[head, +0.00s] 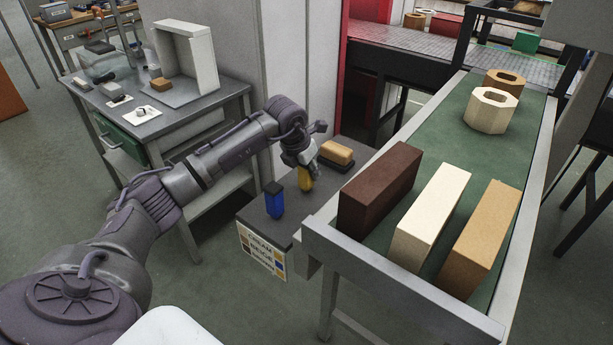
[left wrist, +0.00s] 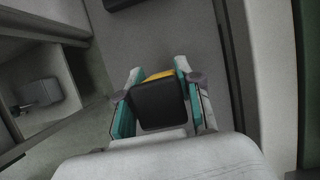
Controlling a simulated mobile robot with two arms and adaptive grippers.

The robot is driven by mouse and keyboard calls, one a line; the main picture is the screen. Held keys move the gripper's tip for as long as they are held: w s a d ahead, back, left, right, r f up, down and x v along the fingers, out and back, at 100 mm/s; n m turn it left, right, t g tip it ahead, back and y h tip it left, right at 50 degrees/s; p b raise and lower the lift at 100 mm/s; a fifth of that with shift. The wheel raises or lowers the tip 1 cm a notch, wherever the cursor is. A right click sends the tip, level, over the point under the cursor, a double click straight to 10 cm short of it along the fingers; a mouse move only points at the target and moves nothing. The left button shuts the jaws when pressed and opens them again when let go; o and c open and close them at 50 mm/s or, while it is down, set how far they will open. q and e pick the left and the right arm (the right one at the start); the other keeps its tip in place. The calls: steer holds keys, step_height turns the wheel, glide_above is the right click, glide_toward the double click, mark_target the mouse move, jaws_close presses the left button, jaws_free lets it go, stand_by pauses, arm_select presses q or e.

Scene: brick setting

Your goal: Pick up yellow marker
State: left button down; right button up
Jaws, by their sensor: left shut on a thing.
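The yellow marker (head: 305,180) stands upright at the small grey stand (head: 268,228), under my left gripper (head: 304,164). In the left wrist view my left gripper (left wrist: 160,105) has its teal-padded fingers on both sides of the marker's dark square top (left wrist: 159,103), and a strip of yellow (left wrist: 160,75) shows behind it. The gripper is shut on the marker. I cannot tell whether the marker's lower end touches the stand. A blue marker (head: 274,200) stands on the stand to the left, apart from the gripper. My right gripper is not in view.
A tan block on a dark base (head: 336,153) sits behind the marker on the stand. The conveyor (head: 411,150) on the right carries brown, cream and tan bricks close to the stand. A grey workbench (head: 185,122) with small items stands at the left. A sign hangs on the stand's front.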

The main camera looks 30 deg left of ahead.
arm_select(q)
steer(key=shift+r, duration=0.1)
steer(key=shift+r, duration=0.6)
step_height(320, 180, up, 3)
steer(key=shift+f+b, duration=0.1)
steer(key=shift+b, duration=0.2)
steer(key=w+d+r, duration=0.1)
steer(key=d+r, duration=0.2)
steer(key=d, duration=0.2)
steer(key=w+d+r+b, duration=0.1)
steer(key=d+r, duration=0.3)
steer(key=d, duration=0.2)
steer(key=shift+d, duration=0.3)
